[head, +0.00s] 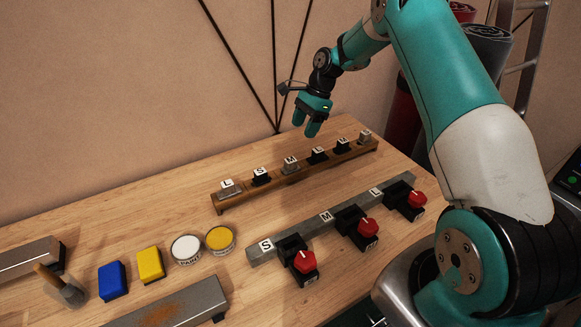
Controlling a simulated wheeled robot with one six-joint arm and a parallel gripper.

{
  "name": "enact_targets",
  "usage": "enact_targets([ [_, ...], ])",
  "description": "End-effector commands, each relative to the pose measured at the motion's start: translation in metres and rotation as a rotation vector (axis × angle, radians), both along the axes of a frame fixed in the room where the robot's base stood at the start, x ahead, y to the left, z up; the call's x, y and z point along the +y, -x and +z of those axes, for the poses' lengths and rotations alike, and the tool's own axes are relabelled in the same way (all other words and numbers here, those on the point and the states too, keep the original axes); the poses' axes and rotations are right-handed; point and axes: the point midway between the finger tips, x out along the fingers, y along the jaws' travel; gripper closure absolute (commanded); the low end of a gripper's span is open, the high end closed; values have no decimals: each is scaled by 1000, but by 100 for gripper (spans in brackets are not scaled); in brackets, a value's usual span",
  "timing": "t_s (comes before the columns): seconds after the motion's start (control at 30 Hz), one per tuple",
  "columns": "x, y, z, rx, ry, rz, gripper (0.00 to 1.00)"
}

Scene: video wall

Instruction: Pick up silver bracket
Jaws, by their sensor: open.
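A wooden rack (248,199) holds a row of small black and silver pieces with white letter labels. A silver piece marked L (229,189) sits at its left end. Another silver piece (291,167) stands near the middle, its label seemingly M. A greyish piece (364,139) is at the right end. These look like brackets; I cannot tell which single one the task names. My gripper (305,127) is open and empty, pointing down above and behind the rack, apart from the pieces.
A grey rail (290,233) marked S, M and L carries black holders with red knobs (304,262) in front of the rack. Blue (113,281) and yellow (150,265) blocks, white (186,249) and yellow (220,240) paint cans and a rusty metal bar (180,307) lie left.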

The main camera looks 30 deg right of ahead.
Motion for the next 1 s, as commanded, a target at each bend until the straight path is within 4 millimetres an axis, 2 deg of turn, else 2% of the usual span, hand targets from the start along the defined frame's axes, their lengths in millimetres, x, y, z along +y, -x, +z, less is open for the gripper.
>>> enact_targets([
  [0.1,12,1,-23,5,-1,2,40],
  [0.3,25,0,-55,0,0,2,40],
  [0.57,33,1,-73,1,0,4,40],
  [0.8,46,3,-106,0,0,2,40],
  [1.0,47,2,-112,-3,1,1,40],
])
